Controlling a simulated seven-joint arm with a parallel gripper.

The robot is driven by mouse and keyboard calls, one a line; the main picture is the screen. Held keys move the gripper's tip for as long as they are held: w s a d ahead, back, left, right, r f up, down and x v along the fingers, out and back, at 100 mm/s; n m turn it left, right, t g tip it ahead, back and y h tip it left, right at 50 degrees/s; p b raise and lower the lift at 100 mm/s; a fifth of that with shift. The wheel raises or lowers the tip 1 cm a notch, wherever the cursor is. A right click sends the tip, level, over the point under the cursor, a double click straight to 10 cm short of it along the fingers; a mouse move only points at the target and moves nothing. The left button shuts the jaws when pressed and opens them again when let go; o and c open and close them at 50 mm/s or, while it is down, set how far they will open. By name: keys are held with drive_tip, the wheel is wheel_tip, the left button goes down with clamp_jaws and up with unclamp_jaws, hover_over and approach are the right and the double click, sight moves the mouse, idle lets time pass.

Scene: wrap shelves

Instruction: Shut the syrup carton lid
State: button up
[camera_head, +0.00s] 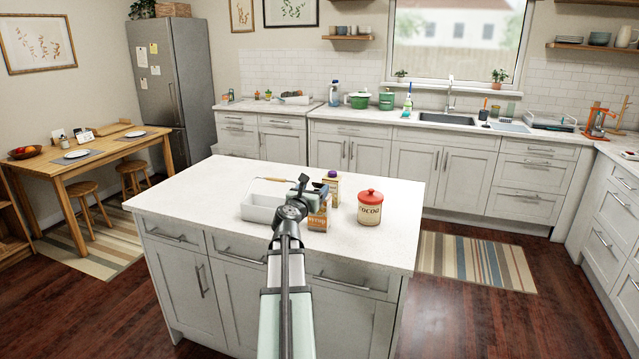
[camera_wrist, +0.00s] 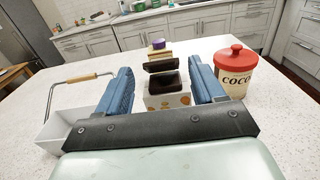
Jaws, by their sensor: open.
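The syrup carton (camera_head: 318,220) stands on the island, a brown and orange box partly hidden behind my gripper in the head view. In the wrist view the carton (camera_wrist: 168,101) shows its pale patterned front and a dark open top. Its dark lid (camera_wrist: 160,65) stands raised at the far side of the opening. My gripper (camera_head: 300,186) is at the carton's top; in the wrist view its two blue fingers (camera_wrist: 163,88) are spread wide, one to each side of the carton, with nothing held. Whether a finger touches the carton cannot be told.
A red-lidded cocoa canister (camera_head: 370,208) stands close on the right. A purple-capped carton (camera_head: 331,183) stands just behind. A white caddy (camera_head: 262,208) with a wooden handle (camera_wrist: 82,78) is close on the left. The island top (camera_head: 205,190) is clear farther left.

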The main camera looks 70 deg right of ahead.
sight(318, 186)
drive_tip(key=shift+d, duration=3.05)
drive_tip(key=c, duration=0.8)
drive_tip(key=shift+s+a+f+h, duration=0.1)
drive_tip(key=shift+a+f+h, duration=0.05)
drive_tip(key=shift+h, duration=0.4)
drive_tip(key=shift+a+f+h, duration=0.15)
drive_tip(key=shift+h, duration=0.4)
drive_tip(key=shift+a+f+h, duration=0.25)
drive_tip(key=shift+h, duration=0.75)
drive_tip(key=o, duration=0.8)
